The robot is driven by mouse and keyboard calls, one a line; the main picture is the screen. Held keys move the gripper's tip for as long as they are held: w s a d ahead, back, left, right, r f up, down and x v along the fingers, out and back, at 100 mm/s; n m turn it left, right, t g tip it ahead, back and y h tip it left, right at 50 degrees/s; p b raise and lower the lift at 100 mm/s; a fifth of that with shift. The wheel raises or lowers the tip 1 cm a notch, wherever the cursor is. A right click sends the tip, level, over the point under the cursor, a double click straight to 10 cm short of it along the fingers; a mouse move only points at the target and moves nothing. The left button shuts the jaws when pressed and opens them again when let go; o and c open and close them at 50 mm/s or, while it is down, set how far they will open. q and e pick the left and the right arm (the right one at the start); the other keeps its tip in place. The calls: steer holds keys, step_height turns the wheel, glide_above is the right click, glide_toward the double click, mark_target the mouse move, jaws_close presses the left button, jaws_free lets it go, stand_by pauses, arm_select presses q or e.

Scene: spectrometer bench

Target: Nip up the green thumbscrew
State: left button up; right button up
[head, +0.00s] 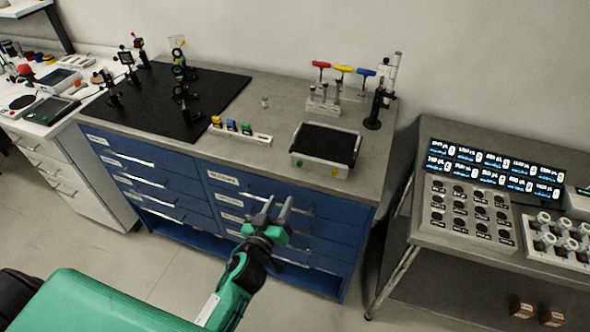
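My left gripper (277,208) is in front of the blue drawer cabinet, with its two grey fingers apart and nothing visible between them. A small block with a green face (247,128) sits at the right of a white strip holder, beside a blue and a yellow one. The gripper is apart from all of these, nearer to me. My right gripper is not in view.
The grey bench top (262,88) also holds a black-topped tray (325,146), a rack of red, yellow and blue T-handled tools (342,80) and a dark post stand (376,105). A shelf with lit displays (495,166) stands right. A white bench (40,115) stands left.

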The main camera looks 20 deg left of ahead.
mark_target(299, 165)
arm_select(q)
steer(key=w+p, duration=0.3)
steer(key=w, duration=0.9)
steer(key=shift+d, duration=0.2)
steer(key=shift+w+f, duration=0.1)
steer(key=shift+w, duration=0.65)
steer(key=c, duration=0.7)
jaws_close()
